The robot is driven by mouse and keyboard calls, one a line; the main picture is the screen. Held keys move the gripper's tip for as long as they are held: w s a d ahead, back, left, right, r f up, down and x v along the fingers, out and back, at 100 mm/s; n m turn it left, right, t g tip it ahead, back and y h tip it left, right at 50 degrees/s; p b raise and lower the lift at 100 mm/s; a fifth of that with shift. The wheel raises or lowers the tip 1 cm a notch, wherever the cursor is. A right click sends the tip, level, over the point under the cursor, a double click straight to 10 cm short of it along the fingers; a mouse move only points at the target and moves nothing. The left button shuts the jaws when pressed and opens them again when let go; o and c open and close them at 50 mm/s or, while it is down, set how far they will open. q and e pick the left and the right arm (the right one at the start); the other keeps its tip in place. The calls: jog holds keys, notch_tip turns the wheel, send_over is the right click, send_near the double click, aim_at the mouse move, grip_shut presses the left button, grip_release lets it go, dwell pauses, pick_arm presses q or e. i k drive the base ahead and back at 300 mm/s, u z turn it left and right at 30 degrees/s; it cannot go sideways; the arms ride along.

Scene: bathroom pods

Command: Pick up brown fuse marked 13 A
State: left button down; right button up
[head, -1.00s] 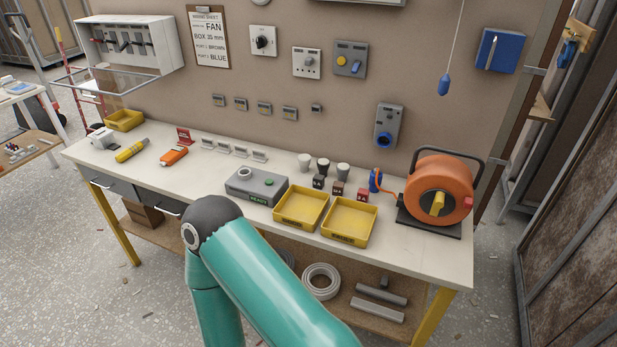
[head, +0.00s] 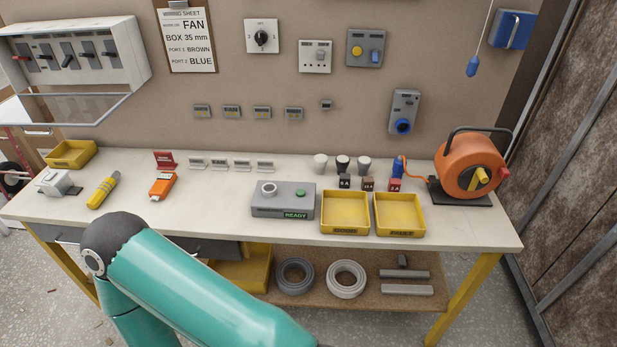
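A small brown block (head: 368,184) with a tiny white marking stands on the workbench, between a black block (head: 345,181) and a red block (head: 394,185). The markings are too small to read surely, so I cannot confirm 13 A. The blocks stand just in front of three small cups (head: 343,162), whose contents I cannot make out. A teal link of my own arm crosses the lower left, but neither of my grippers is in view.
Two yellow trays (head: 345,232) (head: 400,232) stand in front of the blocks, with a grey READY box (head: 283,212) to their left. An orange cable reel (head: 470,165) stands to the right. The bench top (head: 215,215) has free room left of the grey box.

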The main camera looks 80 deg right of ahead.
aim_at(368, 183)
jog(key=u, duration=0.5)
jog(key=i, duration=0.3)
jog(key=z, duration=3.35)
jog(key=i, duration=0.5)
jog(key=u, duration=0.4)
